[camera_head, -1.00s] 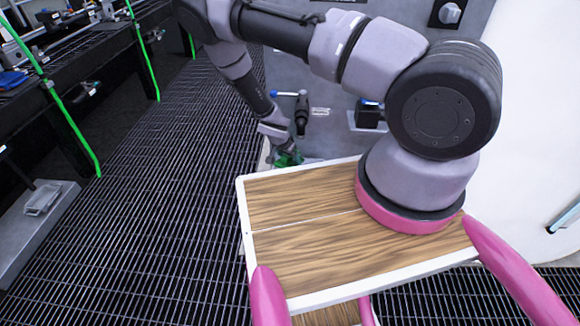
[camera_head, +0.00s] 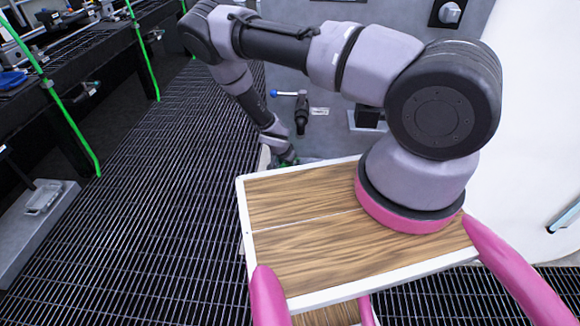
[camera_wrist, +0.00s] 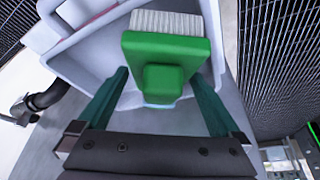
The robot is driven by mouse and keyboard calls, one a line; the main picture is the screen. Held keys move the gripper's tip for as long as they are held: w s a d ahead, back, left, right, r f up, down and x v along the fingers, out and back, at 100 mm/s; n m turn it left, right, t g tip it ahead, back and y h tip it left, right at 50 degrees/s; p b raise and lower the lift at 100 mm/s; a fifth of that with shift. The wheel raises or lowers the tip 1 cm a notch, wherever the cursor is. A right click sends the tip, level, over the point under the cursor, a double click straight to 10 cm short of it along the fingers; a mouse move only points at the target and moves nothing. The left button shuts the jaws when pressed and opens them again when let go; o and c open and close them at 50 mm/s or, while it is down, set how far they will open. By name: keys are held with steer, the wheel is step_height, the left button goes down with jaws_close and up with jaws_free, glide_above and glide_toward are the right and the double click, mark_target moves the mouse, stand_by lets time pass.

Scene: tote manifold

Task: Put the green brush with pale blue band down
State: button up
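The green brush (camera_wrist: 165,48) shows in the wrist view with pale bristles towards the top of the picture, a raised green block in its middle and a bit of pale blue below it. It lies over or in a light grey tote (camera_wrist: 85,62). My gripper (camera_wrist: 160,78) has its two teal fingers spread wide on either side of the block, with gaps visible. Whether a fingertip touches the brush head's edge is hard to tell. In the head view my gripper (camera_head: 288,160) is small, beyond the wooden top, with a little green there; the brush is mostly hidden.
A white-edged wooden top (camera_head: 310,255) fills the near middle of the head view. A grey wall panel with a blue-handled valve (camera_head: 300,108) stands behind my gripper. Dark grating floor (camera_head: 150,220) lies open to the left, beside a dark bench with green posts.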

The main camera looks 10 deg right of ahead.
steer(key=v, duration=1)
steer(key=shift+a+r, duration=0.25)
steer(key=shift+r, duration=0.1)
